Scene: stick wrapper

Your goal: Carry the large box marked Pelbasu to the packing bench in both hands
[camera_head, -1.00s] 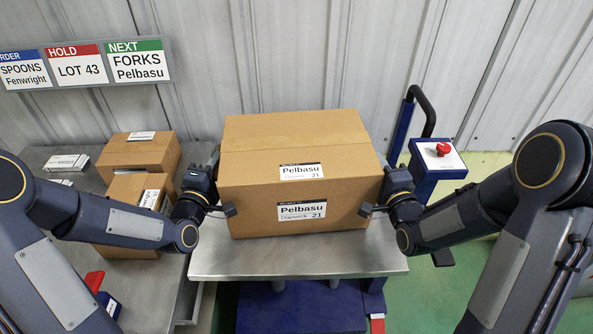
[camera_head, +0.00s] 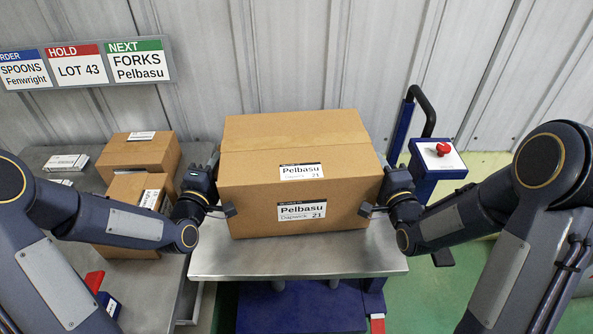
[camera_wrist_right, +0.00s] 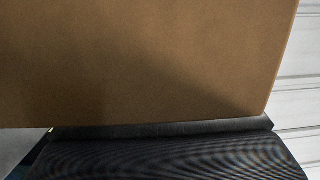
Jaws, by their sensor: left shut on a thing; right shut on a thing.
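The large brown box marked Pelbasu (camera_head: 262,207) sits over the steel top of a blue lift cart (camera_head: 300,263), in the middle of the head view. I cannot tell whether its bottom touches that top. It looks level, with labels on its top and front. My left gripper (camera_head: 222,209) is shut on the box's left side near the front edge. My right gripper (camera_head: 372,208) is shut on its right side. In the right wrist view the box's cardboard side (camera_wrist_right: 150,60) fills most of the picture above the dark gripper part. The gripping surfaces are partly hidden.
A steel bench (camera_head: 150,298) at the left holds smaller cartons (camera_head: 140,153) close to my left arm. A pillar with a red button (camera_head: 443,149) and a black handle (camera_head: 425,110) stand behind right. Signs (camera_head: 85,63) hang on the corrugated wall. Green floor shows at the right.

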